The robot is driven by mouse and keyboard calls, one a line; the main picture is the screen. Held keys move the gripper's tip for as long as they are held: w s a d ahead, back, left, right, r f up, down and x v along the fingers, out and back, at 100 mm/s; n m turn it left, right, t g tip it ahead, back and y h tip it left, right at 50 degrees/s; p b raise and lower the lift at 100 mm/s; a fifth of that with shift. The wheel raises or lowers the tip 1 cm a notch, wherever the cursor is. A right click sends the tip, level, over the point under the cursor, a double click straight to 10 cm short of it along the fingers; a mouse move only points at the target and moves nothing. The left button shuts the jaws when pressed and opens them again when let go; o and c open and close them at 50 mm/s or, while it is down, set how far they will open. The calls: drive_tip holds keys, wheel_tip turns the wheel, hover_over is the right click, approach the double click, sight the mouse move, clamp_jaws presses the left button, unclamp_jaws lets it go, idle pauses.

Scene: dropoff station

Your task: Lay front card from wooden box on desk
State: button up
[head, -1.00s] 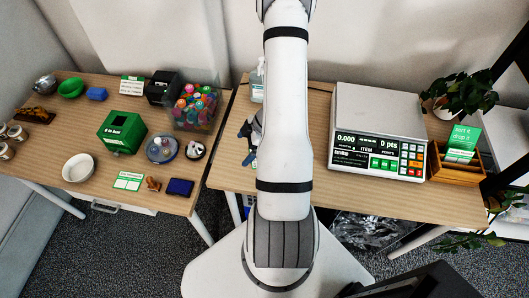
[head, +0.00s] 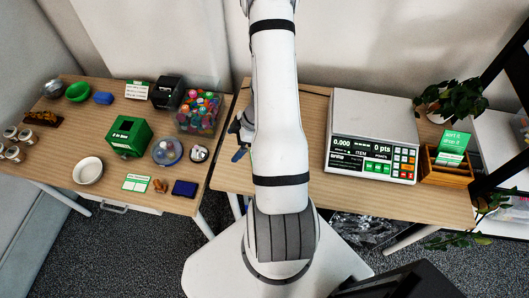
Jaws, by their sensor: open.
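The wooden box (head: 446,176) stands at the right end of the right desk (head: 310,188), beside the scale. Green cards (head: 453,143) stand upright in it; the front one has white print that reads roughly "sort it drop it". My gripper (head: 236,142) shows only in part at the left edge of my arm, over the left part of the right desk. It is open, far left of the box, with the scale between them. I see nothing held, though my arm hides part of the gripper.
A scale with a display (head: 373,137) fills the middle of the right desk. A potted plant (head: 455,98) is behind the box. A strip along the desk's front is bare. The left table holds a green box (head: 128,135), a white bowl (head: 88,170) and a clear bin (head: 199,113).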

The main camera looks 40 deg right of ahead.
drive_tip(key=shift+w+a+r, duration=0.1)
drive_tip(key=shift+a+r, duration=0.05)
drive_tip(key=shift+r, duration=0.4)
drive_tip(key=shift+w+a+r, duration=0.1)
drive_tip(key=shift+a+r, duration=0.05)
drive_tip(key=shift+r, duration=0.35)
drive_tip(key=w+d+r+m+t+h+b, duration=0.25)
drive_tip(key=w+r+h, duration=0.25)
drive_tip(key=w+r, duration=0.3)
drive_tip(key=s+r+m+h+b, duration=0.2)
drive_tip(key=s+r+m+h, duration=0.15)
drive_tip(key=r, duration=0.85)
drive_tip(key=s+a+r+m+g+y+b, duration=0.1)
drive_tip(key=s+a+r+m+b, duration=0.1)
drive_tip(key=s+a, duration=0.5)
drive_tip(key=s+a+r+m+g+y+b, duration=0.1)
drive_tip(key=s+a+r+m, duration=0.3)
drive_tip(key=s+a, duration=0.4)
drive_tip(key=s+y, duration=0.1)
drive_tip(key=s, duration=0.2)
drive_tip(key=shift+s+a+r+b, duration=0.2)
drive_tip(key=shift+s+r+b, duration=0.1)
drive_tip(key=shift+s+b, duration=0.1)
